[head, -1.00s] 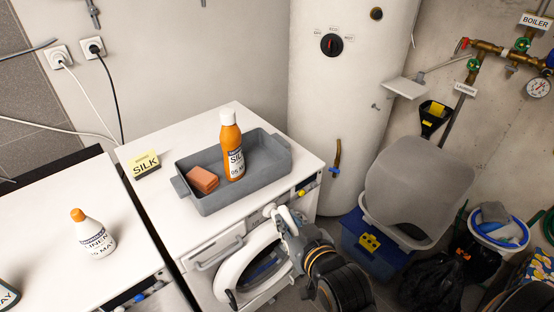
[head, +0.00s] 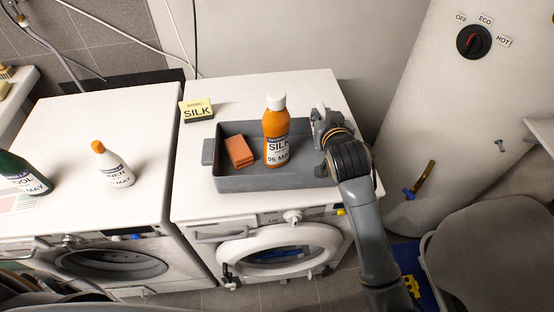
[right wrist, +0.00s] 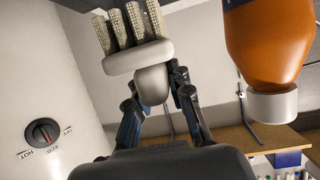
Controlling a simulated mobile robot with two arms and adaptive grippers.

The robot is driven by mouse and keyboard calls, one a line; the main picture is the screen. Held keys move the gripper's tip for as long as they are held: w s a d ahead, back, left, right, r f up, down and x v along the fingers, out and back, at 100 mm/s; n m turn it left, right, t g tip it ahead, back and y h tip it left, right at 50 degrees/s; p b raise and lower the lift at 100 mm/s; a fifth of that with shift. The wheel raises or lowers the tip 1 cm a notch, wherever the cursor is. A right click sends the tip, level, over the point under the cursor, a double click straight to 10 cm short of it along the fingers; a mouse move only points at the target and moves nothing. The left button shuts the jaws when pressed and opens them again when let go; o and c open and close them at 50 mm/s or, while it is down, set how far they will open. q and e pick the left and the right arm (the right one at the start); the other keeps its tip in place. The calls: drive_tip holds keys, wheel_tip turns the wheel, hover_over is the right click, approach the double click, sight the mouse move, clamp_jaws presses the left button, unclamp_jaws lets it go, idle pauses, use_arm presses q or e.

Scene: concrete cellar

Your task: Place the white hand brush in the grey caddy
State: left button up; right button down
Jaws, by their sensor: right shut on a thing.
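The grey caddy (head: 262,182) stands on the right-hand white machine. It holds an orange sponge (head: 239,151) and an orange bottle with a white cap (head: 276,138). My right gripper (head: 322,122) is at the caddy's right end, beside the bottle. In the right wrist view the gripper (right wrist: 155,90) is shut on the white hand brush (right wrist: 139,58), whose pale bristle tufts point away from the jaws. The brush (head: 319,107) is mostly hidden by the gripper in the head view. I cannot tell whether it touches the caddy. My left gripper is not in view.
A yellow-and-black SILK box (head: 197,110) stands behind the caddy's left end. A white bottle with an orange cap (head: 112,165) and a green bottle (head: 22,174) stand on the left machine. The white boiler (head: 440,110) rises at the right.

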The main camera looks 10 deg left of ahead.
drive_tip(key=shift+w+a, duration=0.25)
drive_tip(key=shift+a, duration=0.1)
drive_tip(key=f, duration=0.5)
drive_tip(key=shift+w+f+p, duration=0.2)
drive_tip(key=shift+p, duration=0.2)
drive_tip(key=shift+f, duration=0.35)
wheel_tip(320, 180, down, 3)
drive_tip(key=shift+f, duration=0.3)
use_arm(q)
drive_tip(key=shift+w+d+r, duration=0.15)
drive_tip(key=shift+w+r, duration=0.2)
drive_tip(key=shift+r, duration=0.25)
